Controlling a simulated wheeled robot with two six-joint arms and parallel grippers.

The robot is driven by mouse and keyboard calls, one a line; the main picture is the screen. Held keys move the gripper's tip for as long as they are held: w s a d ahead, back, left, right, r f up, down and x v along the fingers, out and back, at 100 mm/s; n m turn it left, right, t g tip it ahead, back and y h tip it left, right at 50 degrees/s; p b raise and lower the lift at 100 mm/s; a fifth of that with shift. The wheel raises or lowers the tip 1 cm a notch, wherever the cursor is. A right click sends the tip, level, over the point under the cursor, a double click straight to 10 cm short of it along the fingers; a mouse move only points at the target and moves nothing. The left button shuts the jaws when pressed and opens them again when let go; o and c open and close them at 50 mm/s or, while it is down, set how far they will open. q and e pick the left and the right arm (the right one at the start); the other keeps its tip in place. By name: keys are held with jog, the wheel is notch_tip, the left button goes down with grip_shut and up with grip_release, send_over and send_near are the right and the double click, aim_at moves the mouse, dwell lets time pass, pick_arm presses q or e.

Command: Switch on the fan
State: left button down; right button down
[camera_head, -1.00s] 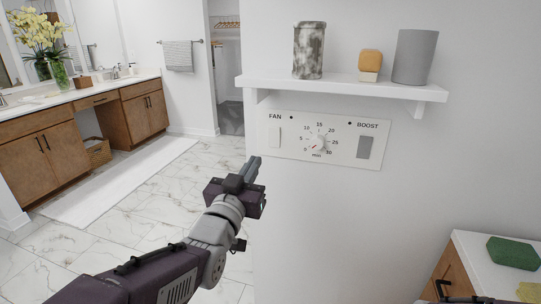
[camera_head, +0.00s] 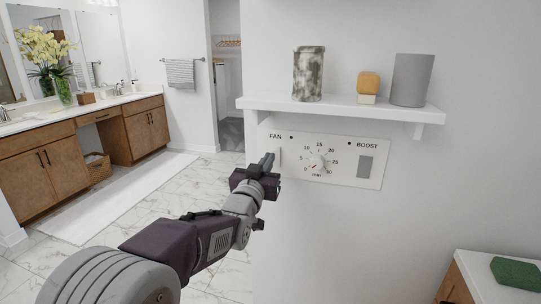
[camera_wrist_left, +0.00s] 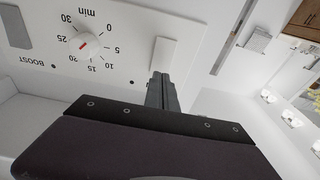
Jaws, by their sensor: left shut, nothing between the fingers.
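The white control panel (camera_head: 345,176) is on the wall under a shelf. Its FAN rocker switch (camera_head: 278,157) is at the left end, partly behind my left gripper (camera_head: 268,161). In the left wrist view the panel is upside down, and the fingertips (camera_wrist_left: 163,78) overlap the end of the white FAN switch (camera_wrist_left: 164,53). I cannot tell whether they touch it. A small dark dot (camera_head: 291,137) sits beside the FAN label. My right gripper is not in view.
A timer dial (camera_head: 318,162) and a grey BOOST switch (camera_head: 365,167) share the panel. The shelf (camera_head: 340,107) above holds a mottled jar, a small orange-topped item and a grey cylinder. A cabinet (camera_head: 500,270) with a green item stands lower right. The floor at left is open.

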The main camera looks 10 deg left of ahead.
aim_at(274, 148)
pick_arm(q)
jog(key=shift+w+r, duration=0.15)
jog(key=shift+w, duration=1.15)
jog(key=shift+w+r+p, duration=0.1)
jog(key=shift+r+p, duration=0.3)
jog(key=shift+p, duration=0.5)
jog(key=shift+f+g, duration=0.3)
jog(key=shift+f, duration=0.1)
